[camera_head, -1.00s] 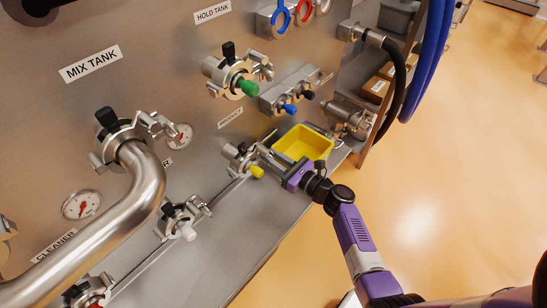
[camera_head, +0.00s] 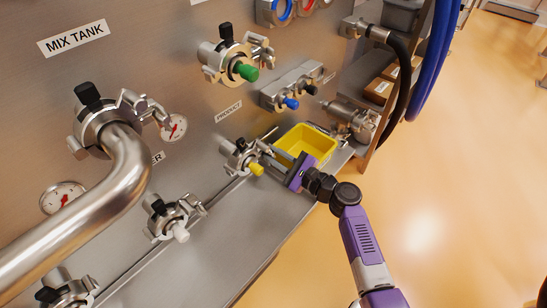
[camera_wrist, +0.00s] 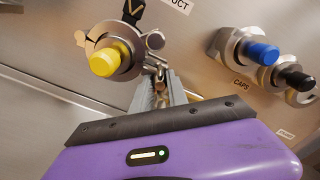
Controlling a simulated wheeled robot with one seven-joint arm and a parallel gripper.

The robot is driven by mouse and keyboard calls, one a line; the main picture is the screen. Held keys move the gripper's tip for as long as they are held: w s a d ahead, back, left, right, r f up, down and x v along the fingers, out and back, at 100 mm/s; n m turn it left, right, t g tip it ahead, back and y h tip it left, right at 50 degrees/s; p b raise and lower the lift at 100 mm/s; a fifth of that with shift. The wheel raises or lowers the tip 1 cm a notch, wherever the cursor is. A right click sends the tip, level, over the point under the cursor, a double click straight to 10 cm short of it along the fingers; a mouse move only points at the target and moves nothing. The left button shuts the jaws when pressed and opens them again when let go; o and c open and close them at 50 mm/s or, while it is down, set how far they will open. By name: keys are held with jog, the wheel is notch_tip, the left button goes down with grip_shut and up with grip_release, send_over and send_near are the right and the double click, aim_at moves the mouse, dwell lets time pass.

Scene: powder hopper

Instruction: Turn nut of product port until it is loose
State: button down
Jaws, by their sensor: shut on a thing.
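The product port (camera_head: 241,157) sits on the steel panel under the PRODUCT label. It has a clamp ring around a yellow plug (camera_head: 256,169) and a black knob at its top. It also shows in the wrist view (camera_wrist: 116,57). The clamp's nut (camera_wrist: 159,74) is on the right side of the port, largely hidden between my fingers. My gripper (camera_head: 268,153), with its purple body, reaches in from the right and is shut on the nut. The plug is still in the port.
A yellow bin (camera_head: 306,143) stands just behind my gripper on the steel ledge. Blue and black caps (camera_head: 291,103) are above it. A port with a green plug (camera_head: 246,71) is higher up, and one with a white plug (camera_head: 180,233) is lower left. Open floor lies right.

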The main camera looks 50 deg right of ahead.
jog(key=shift+w+r, duration=0.1)
jog(key=shift+w, duration=0.1)
jog(key=shift+f+n+b, duration=0.2)
jog(key=shift+n+b, duration=0.4)
jog(key=shift+b, duration=0.2)
jog(key=shift+n+b, duration=0.95)
jog(key=shift+n, duration=0.05)
jog(key=n+b, duration=0.3)
jog(key=shift+n, duration=0.3)
jog(key=shift+a+r+n+b, duration=0.1)
jog(key=shift+r+n+b, duration=0.2)
jog(key=shift+n+b, duration=0.15)
